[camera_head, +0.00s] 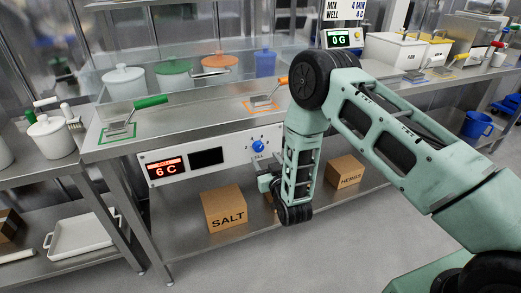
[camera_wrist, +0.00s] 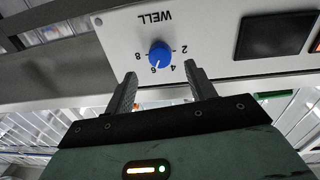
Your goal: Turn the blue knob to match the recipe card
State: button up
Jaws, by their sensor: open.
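The blue knob (camera_head: 258,146) sits on the white panel at the front of the middle counter. In the wrist view the knob (camera_wrist: 160,54) has a WELL label and a 2-to-8 scale, seen upside down; its white mark points at 6. The red display (camera_head: 167,170) on the panel reads 6 C. The recipe card (camera_head: 343,10) at the top shows MIX 4 MIN and WELL 4 C. My gripper (camera_wrist: 160,75) is open, its fingers on either side of and just short of the knob, not visibly touching it.
A dark blank screen (camera_head: 206,157) lies between the display and the knob. Boxes marked SALT (camera_head: 224,208) and HERBS (camera_head: 345,172) stand on the shelf below. Green- and orange-handled tools lie on the counter above. A scale display (camera_head: 343,38) reads 0 G.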

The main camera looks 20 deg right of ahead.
aim_at(259, 149)
jog(key=w, duration=0.6)
jog(key=shift+a, duration=0.15)
jog(key=shift+s, duration=0.1)
jog(key=c, duration=1)
